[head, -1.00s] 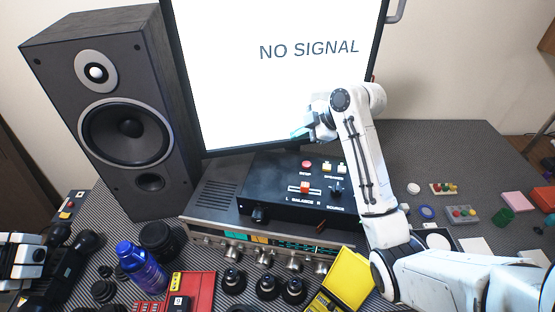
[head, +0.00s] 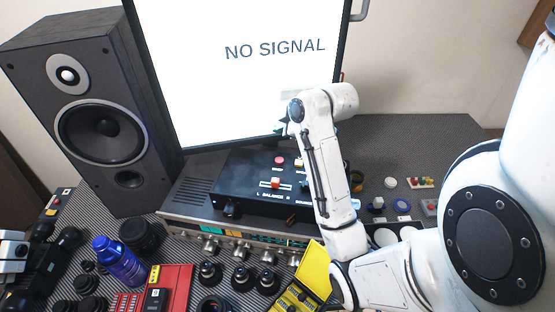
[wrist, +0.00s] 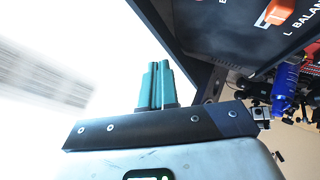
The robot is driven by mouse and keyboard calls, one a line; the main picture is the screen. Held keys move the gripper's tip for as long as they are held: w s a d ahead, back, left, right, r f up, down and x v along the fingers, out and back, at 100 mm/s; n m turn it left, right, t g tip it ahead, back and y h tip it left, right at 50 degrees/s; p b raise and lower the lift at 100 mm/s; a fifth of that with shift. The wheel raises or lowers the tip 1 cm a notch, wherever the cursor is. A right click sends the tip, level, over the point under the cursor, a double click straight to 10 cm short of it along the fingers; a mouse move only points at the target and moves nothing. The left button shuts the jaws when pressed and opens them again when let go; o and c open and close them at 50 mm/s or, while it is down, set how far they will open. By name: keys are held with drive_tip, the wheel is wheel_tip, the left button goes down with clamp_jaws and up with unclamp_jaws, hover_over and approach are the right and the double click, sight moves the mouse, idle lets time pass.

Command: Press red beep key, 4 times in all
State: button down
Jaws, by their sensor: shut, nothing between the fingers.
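The red key (head: 279,160) is a small round button on top of the black control box (head: 238,187), near its back edge. The wrist view does not show the red key.
The box sits on a silver receiver (head: 190,200). A red slider knob (head: 275,182) is in front of the red key, and it shows in the wrist view (wrist: 278,12). The screen (head: 225,90) stands behind, a speaker (head: 90,110) left. Lens parts and a blue bottle (head: 118,262) crowd the front.

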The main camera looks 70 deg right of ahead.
drive_tip(key=shift+f, duration=0.15)
drive_tip(key=b, duration=0.7)
hover_over(281, 162)
wheel_tip(281, 162, down, 7)
drive_tip(key=shift+f, duration=0.1)
drive_tip(key=shift+d+f+b, duration=0.1)
drive_tip(key=shift+f+b, duration=0.2)
drive_tip(key=shift+f, duration=0.35)
drive_tip(key=shift+f, duration=0.15)
idle(0.9)
drive_tip(key=shift+f, duration=0.25)
drive_tip(key=shift+f+b, duration=0.3)
drive_tip(key=shift+f, duration=0.15)
idle(0.7)
drive_tip(key=shift+r, duration=0.1)
drive_tip(key=shift+r+p, duration=0.8)
drive_tip(key=shift+p, duration=0.1)
